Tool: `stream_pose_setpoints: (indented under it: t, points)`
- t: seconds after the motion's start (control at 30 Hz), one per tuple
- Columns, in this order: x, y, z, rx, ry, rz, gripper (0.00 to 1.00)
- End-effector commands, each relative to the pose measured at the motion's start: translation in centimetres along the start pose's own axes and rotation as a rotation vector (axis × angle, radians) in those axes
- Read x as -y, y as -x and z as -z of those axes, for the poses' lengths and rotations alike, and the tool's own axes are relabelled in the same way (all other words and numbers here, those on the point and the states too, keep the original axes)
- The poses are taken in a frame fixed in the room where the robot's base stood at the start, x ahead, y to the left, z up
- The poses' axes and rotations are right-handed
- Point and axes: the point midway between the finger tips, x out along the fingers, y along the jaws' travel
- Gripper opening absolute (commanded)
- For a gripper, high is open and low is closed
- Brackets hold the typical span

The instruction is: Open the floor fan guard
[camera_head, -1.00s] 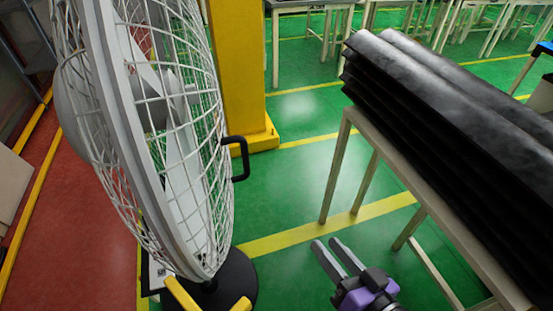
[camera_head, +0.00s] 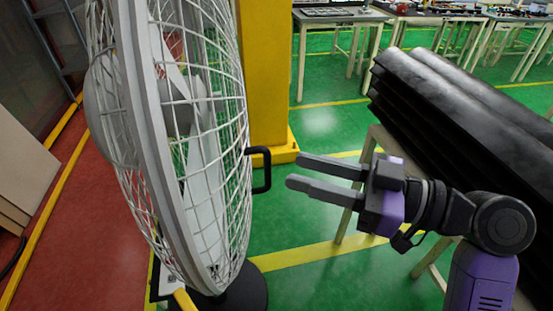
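The floor fan (camera_head: 150,60) stands at the left on a round black base (camera_head: 240,290). Its white wire guard (camera_head: 228,140) faces right and looks closed against the rim. A black handle (camera_head: 267,170) sticks out from the right side of the guard. My gripper (camera_head: 295,172) is just right of the handle, its two grey fingers pointing left toward it. The fingers are apart with nothing between them, and a gap shows between the fingertips and the handle.
A yellow post (camera_head: 265,70) stands behind the handle. A table with stacked black trim parts (camera_head: 450,110) is at the right, behind my arm. Workbenches (camera_head: 340,16) are at the back. Green floor (camera_head: 320,125) is free between post and table.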

Motion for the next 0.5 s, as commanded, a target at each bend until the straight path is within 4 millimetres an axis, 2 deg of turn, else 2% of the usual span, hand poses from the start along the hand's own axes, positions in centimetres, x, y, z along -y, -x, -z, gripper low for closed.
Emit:
stream_pose_setpoints:
  t: [0.1,0.23,0.5]
  points:
    - [0.1,-2.0,0.2,0.0,-0.002,0.002,0.32]
    - [0.0,-3.8,0.2,0.0,-0.003,0.001,0.32]
    - [0.0,-5.4,0.0,0.0,-0.001,-0.002,0.32]
